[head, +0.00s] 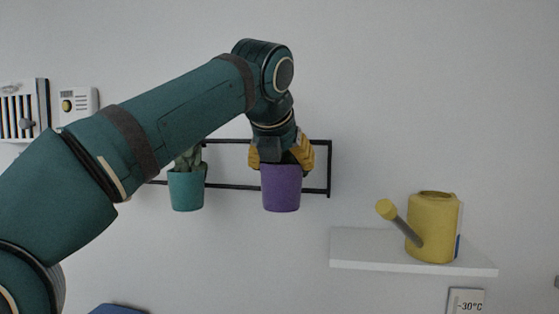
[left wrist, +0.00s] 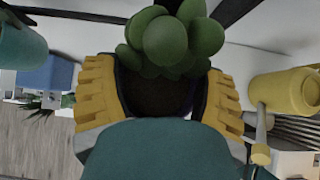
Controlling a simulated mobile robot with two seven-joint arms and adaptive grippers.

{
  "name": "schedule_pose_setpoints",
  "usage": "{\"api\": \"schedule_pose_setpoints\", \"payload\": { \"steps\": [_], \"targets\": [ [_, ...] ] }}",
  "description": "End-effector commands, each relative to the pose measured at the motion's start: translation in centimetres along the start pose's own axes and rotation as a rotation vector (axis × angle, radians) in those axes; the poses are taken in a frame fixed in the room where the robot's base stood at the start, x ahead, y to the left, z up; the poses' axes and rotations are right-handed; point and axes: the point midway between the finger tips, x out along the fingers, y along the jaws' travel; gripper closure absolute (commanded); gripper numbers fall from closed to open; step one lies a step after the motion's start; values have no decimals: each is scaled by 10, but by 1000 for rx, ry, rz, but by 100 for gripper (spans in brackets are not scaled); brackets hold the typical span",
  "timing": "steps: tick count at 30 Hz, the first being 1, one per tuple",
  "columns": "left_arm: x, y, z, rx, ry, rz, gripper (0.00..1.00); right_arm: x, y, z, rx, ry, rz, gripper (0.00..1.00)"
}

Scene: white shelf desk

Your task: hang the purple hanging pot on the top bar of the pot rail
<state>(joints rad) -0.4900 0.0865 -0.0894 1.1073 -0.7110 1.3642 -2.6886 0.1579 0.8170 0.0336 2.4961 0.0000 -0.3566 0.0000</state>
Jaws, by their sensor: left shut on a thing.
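The purple hanging pot (head: 281,188) is upright in front of the right part of the black pot rail (head: 329,168) in the head view. My left gripper (head: 282,158) comes from above and is shut on the pot near its top. In the left wrist view the yellow fingers of my left gripper (left wrist: 157,100) stand on either side of the pot's dark inside (left wrist: 155,92), with a round-leaved green plant (left wrist: 170,38) above it. The hand hides the pot's rim and hook, so I cannot tell whether it touches the top bar. My right gripper is not in view.
A teal pot (head: 186,190) with a plant hangs on the rail to the left. A white shelf (head: 400,262) with a yellow watering can (head: 432,228) is at the right, below the rail. The wall between rail and can is clear.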

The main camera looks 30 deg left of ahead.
Motion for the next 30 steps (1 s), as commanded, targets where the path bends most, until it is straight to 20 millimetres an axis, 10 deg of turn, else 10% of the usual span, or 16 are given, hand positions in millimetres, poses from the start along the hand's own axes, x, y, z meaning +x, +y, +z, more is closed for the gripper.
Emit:
{"api": "schedule_pose_setpoints", "payload": {
  "steps": [16,30],
  "targets": [
    [26,0,29,-1,-3,0,70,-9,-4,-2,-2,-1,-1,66],
    [45,0,10,1,-1,0,71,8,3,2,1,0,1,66]
  ]
}}
